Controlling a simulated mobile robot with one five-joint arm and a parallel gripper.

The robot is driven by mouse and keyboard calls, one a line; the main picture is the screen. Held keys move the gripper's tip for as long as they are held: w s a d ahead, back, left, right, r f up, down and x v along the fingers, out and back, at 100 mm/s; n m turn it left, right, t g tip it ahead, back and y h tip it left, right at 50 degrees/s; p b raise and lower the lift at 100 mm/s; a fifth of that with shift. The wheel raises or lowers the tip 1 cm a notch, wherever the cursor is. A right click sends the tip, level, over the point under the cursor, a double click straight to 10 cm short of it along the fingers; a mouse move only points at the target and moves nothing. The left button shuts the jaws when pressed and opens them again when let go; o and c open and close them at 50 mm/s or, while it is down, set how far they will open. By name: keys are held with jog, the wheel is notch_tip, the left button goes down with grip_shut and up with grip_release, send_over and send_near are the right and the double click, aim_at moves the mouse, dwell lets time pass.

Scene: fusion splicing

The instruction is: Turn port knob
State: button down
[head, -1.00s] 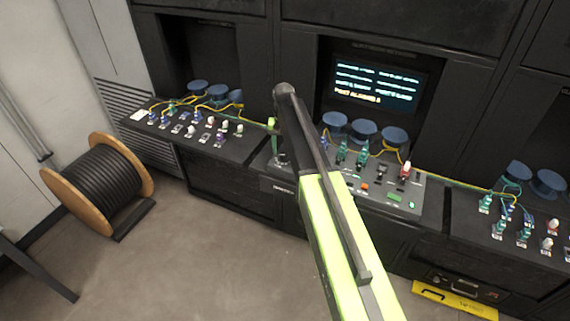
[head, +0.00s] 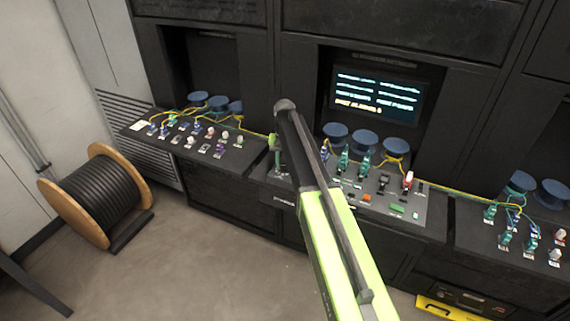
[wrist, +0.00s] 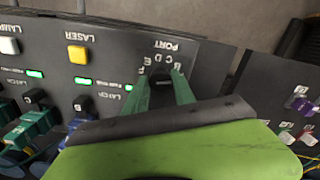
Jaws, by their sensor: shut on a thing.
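The port knob (wrist: 160,80) is small and black and sits on the dark panel under the upside-down word PORT in the wrist view. Several letters are printed around it. My gripper (wrist: 161,84) has its two green fingers on either side of the knob, shut on it. In the head view my gripper (head: 277,152) is at the left end of the middle console (head: 425,212), mostly behind my arm, and the knob is hidden there. The knob's exact pointing direction is hard to read.
Green connectors with yellow fibres stand on the console. A lit screen (head: 375,95) is behind it. A cable reel (head: 97,195) stands on the floor at left.

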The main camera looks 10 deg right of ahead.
aim_at(284, 165)
jog(key=shift+d, duration=0.1)
jog(key=shift+n, duration=2.8)
jog(key=c, duration=1)
grip_release()
jog(key=shift+c, duration=0.2)
jog(key=shift+r, duration=0.1)
notch_tip(284, 165, up, 17)
jog(key=p, duration=1.7)
